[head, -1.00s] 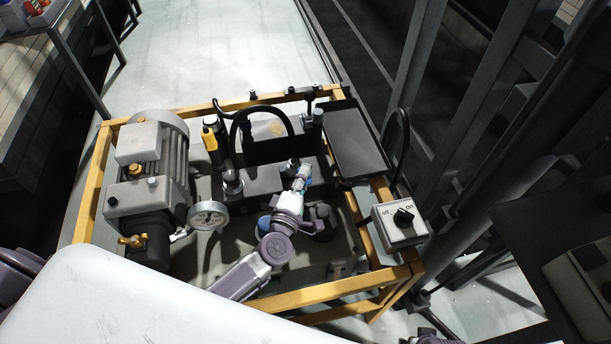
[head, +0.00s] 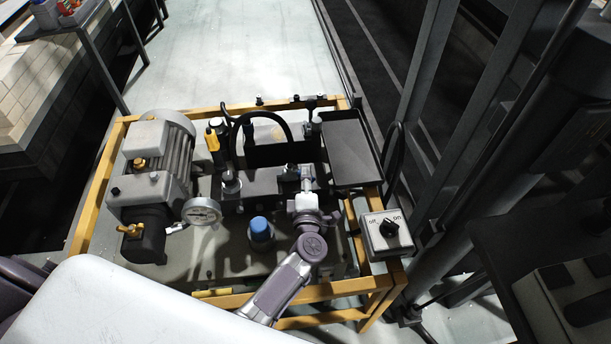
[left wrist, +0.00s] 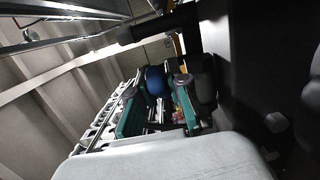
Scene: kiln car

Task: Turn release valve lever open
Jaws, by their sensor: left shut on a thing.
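My left gripper (head: 307,178) reaches in over the hydraulic power unit in the head view, beside the dark valve block (head: 268,182). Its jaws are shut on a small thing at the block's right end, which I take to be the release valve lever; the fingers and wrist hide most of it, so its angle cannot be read. In the left wrist view the teal fingers (left wrist: 160,112) show, with a dark blue round thing (left wrist: 155,80) beyond or between them. My right gripper is not in view.
A yellow frame (head: 238,299) surrounds the unit. Left are a grey motor (head: 172,150) and a pressure gauge (head: 201,211). A blue cap (head: 260,229) stands left of my forearm. A black tray (head: 350,150) and an off/on switch box (head: 387,235) are on the right.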

